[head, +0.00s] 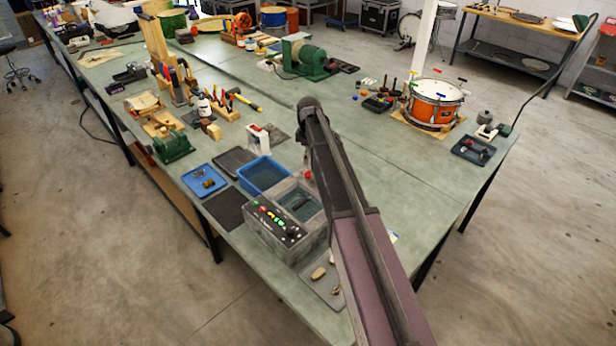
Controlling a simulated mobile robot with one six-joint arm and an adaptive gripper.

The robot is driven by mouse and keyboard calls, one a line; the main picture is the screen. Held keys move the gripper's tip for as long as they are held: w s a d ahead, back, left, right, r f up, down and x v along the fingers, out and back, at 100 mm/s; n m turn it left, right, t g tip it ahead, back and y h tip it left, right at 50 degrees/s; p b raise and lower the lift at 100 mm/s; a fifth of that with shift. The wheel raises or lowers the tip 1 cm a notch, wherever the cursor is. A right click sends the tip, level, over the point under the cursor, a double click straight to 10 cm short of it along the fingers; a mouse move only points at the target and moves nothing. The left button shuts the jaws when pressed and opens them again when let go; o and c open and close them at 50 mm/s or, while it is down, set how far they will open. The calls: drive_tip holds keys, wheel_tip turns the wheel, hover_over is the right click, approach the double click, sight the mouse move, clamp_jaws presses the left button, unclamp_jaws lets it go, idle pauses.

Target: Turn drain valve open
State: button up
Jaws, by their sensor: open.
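A grey tank unit (270,231) with a control panel of coloured buttons stands near the front edge of the bench. Its open basin shows at the top. A small red part (307,174) shows at the tank's far right side, partly behind my arm; I cannot tell whether it is the drain valve's handle or how it is turned. No other drain valve can be made out. My arm rises from the bottom across the tank's right side and hides what lies behind it. My gripper is not visible.
A blue bin (262,175), a blue tray (204,181) and a dark mat (226,208) lie left of the tank. A grey tray (326,288) with small parts lies in front. An orange drum (434,104) stands far right. The bench right of my arm is largely clear.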

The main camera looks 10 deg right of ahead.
sight(308, 172)
drive_tip(key=shift+s+a+f+b, duration=0.1)
drive_tip(key=shift+s+f+b, duration=0.05)
drive_tip(key=shift+f+b, duration=3.15)
drive_tip(key=shift+f, duration=0.15)
clamp_jaws()
